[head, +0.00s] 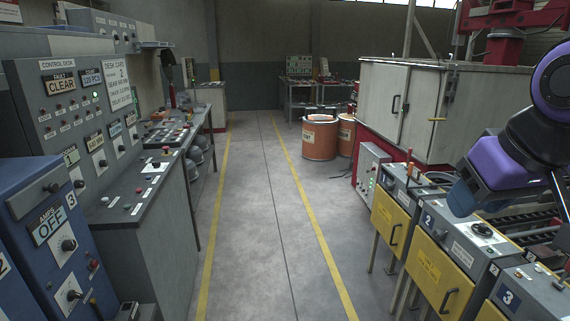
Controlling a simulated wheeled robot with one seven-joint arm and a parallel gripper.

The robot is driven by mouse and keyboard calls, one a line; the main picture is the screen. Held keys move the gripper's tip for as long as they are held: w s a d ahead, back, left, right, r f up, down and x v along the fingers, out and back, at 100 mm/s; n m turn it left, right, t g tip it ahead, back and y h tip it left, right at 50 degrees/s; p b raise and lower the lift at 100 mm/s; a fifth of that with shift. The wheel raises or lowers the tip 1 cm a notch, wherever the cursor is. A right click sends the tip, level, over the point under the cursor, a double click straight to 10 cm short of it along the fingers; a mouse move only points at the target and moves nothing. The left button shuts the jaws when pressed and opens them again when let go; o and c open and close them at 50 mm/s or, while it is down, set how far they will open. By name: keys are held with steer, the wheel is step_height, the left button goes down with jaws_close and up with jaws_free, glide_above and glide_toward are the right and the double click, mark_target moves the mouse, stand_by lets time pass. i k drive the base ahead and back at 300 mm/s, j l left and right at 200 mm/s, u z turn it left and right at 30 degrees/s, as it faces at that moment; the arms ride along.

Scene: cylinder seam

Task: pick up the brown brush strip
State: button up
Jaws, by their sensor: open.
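I cannot pick out a brown brush strip anywhere in the head view. My purple and black arm reaches in from the right edge, above the row of control boxes. No gripper fingers can be made out on it, and I see nothing held.
A grey control desk (150,190) and blue cabinet (40,240) line the left, with a bench (172,135) beyond. Yellow-fronted boxes (425,265) and a large grey enclosure (385,105) stand right. Orange drums (319,140) stand farther back. The aisle floor (260,220) between yellow lines is clear.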

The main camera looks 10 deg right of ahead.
mark_target(416, 176)
steer(key=i, duration=1.75)
steer(key=i+z, duration=0.3)
steer(key=i+j+z, duration=0.3)
steer(key=i, duration=0.15)
steer(key=i+j+z, duration=0.45)
steer(key=z, duration=0.15)
steer(key=i+j+z, duration=0.15)
steer(key=j+z, duration=0.2)
steer(key=i+j+z, duration=0.15)
steer(key=z, duration=0.15)
